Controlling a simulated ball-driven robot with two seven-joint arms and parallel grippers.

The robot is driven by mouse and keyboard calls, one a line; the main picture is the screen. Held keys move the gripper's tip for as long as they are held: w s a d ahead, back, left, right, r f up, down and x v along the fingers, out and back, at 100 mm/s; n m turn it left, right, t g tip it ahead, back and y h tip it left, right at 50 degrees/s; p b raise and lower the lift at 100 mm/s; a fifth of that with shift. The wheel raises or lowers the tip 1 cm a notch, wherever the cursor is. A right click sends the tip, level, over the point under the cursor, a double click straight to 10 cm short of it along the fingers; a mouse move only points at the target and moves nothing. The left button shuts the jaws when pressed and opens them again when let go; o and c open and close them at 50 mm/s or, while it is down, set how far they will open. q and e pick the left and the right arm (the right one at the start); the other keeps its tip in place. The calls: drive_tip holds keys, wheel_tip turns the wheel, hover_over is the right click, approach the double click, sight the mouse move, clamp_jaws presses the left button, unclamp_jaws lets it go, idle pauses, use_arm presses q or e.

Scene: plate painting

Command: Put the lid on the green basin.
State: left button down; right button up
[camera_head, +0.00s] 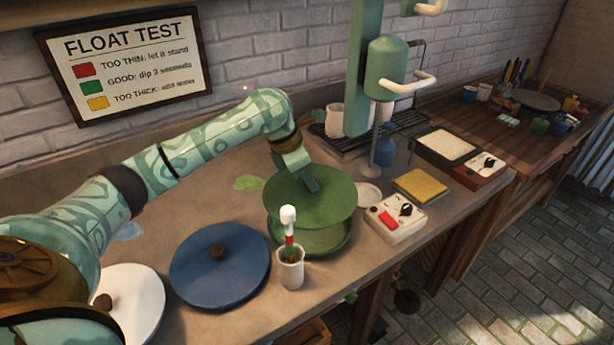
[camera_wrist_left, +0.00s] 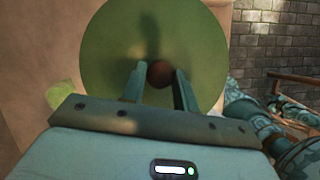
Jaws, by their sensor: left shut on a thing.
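The green lid (camera_head: 325,208) is a round disc above the green basin (camera_head: 310,242), which stands on the worktop. The lid covers the far part of the basin's opening in the head view. The basin's near inside and front rim show below the lid's near edge, with a gap between them. My left gripper (camera_head: 312,184) is over the lid's middle. In the left wrist view its fingers stand either side of the lid's brown knob (camera_wrist_left: 160,73), and the lid (camera_wrist_left: 110,50) fills the space beyond. My right gripper is not in view.
A white cup (camera_head: 290,272) with a white-topped stick stands close in front of the basin. A blue lid (camera_head: 215,275) and a white lid (camera_head: 135,300) lie to the left. A control box (camera_head: 397,220) and a yellow pad (camera_head: 420,186) are to the right.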

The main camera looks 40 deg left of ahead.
sight(304, 191)
use_arm(q)
drive_tip(key=shift+f, duration=0.15)
wheel_tip(304, 191, down, 6)
drive_tip(key=b, duration=0.6)
drive_tip(key=shift+f, duration=1)
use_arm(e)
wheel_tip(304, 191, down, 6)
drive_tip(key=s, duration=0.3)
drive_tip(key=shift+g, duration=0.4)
use_arm(q)
drive_tip(key=shift+s, duration=0.1)
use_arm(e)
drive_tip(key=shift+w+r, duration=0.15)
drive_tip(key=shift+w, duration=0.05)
use_arm(q)
drive_tip(key=shift+f, duration=0.1)
drive_tip(key=shift+c, duration=2.1)
unclamp_jaws()
